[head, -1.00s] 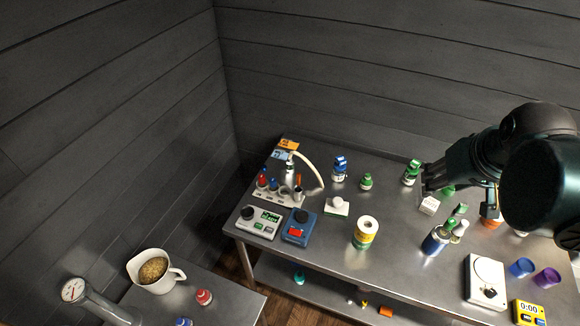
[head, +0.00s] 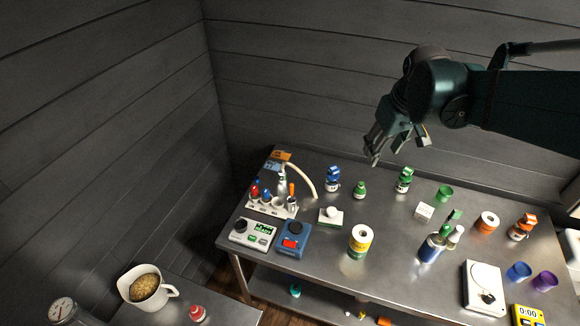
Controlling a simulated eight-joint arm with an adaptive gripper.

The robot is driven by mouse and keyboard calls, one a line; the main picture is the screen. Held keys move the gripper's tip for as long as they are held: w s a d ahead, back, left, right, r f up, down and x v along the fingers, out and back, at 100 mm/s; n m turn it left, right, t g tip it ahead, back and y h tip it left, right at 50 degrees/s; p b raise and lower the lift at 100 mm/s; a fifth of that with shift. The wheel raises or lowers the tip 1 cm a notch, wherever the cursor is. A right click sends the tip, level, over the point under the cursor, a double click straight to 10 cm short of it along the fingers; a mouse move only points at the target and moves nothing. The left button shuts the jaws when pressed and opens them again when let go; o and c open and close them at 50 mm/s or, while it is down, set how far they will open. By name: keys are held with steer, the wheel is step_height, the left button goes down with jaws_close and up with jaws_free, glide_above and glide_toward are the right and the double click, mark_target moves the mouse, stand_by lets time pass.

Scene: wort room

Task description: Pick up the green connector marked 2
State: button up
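Several green things stand on the steel table (head: 330,252): a small green-capped bottle (head: 359,190), a larger green-capped bottle (head: 404,180), a green cup (head: 444,194), and a green piece (head: 454,215) beside a blue-and-silver canister. No marking 2 is legible at this size, so I cannot tell which is the connector. My gripper (head: 400,152) is in the air above the back of the table, around the larger green-capped bottle in the picture. Its fingers are spread apart and nothing shows between them.
A rack (head: 271,207) with a pale hose stands at the left, behind two small instruments. A jug of grain (head: 147,287) is on a separate left table.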

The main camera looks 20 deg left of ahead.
steer(key=w+a+f+n+g, duration=0.1)
steer(key=w+a+f, duration=0.2)
steer(key=a, duration=0.2)
steer(key=w+a+f+n, duration=0.1)
steer(key=w+a+f, duration=0.25)
steer(key=a, duration=0.25)
steer(key=n+g+h+b, duration=0.1)
steer(key=n+g+b, duration=0.1)
steer(key=n, duration=0.4)
glide_toward(282, 169)
steer(key=f, duration=0.7)
steer(key=shift+w+d, duration=0.15)
steer(key=shift+w, duration=0.2)
steer(key=shift+f, duration=0.15)
steer(key=shift+f, duration=0.1)
steer(key=shift+f, duration=1.2)
steer(key=shift+f, duration=0.1)
steer(key=shift+f, duration=2.5)
